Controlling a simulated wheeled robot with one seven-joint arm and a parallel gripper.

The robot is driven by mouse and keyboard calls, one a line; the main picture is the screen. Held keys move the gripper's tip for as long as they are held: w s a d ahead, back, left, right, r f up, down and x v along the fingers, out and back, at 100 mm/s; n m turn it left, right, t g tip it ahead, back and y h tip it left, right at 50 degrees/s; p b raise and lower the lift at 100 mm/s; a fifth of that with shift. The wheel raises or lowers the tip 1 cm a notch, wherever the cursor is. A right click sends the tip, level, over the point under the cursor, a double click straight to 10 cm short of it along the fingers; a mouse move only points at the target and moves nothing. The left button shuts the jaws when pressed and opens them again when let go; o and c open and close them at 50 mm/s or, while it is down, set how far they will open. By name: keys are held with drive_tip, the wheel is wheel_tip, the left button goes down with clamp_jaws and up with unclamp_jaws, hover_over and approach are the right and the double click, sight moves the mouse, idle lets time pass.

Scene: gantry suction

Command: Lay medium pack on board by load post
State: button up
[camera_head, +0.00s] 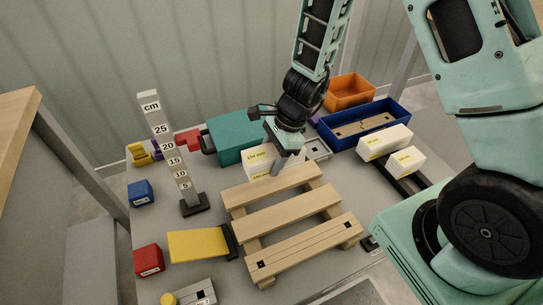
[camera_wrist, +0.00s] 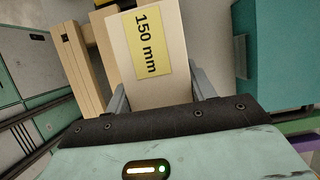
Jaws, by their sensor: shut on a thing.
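My gripper (camera_head: 283,163) is shut on a white pack (camera_head: 257,163) with a yellow label. In the wrist view the pack (camera_wrist: 119,45) reads "150 mm" and sits between the two fingers (camera_wrist: 161,95). The pack is at the back edge of a wooden pallet; I cannot tell whether it touches. The pallet has a back board (camera_head: 250,194), a middle board (camera_head: 287,213) and a front board (camera_head: 310,240) with dark square marks. A grey post (camera_head: 169,145) with a cm scale stands upright on a black foot, left of the pallet. Which thing is the load post is unclear.
Two more white packs, one longer (camera_head: 385,142) and one shorter (camera_head: 406,163), lie at the right. A teal box (camera_head: 232,137), a blue tray (camera_head: 397,116) and an orange bin (camera_head: 349,92) stand behind. A yellow plate (camera_head: 198,245) and a red block (camera_head: 148,261) lie front left.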

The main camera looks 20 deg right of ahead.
drive_tip(key=shift+f+b, duration=2.75)
drive_tip(key=shift+f, duration=0.2)
drive_tip(key=shift+f+b, duration=1)
drive_tip(key=o, duration=1.3)
drive_tip(key=p+v, duration=0.7)
drive_tip(key=v, duration=1)
drive_tip(key=shift+d+r, duration=0.15)
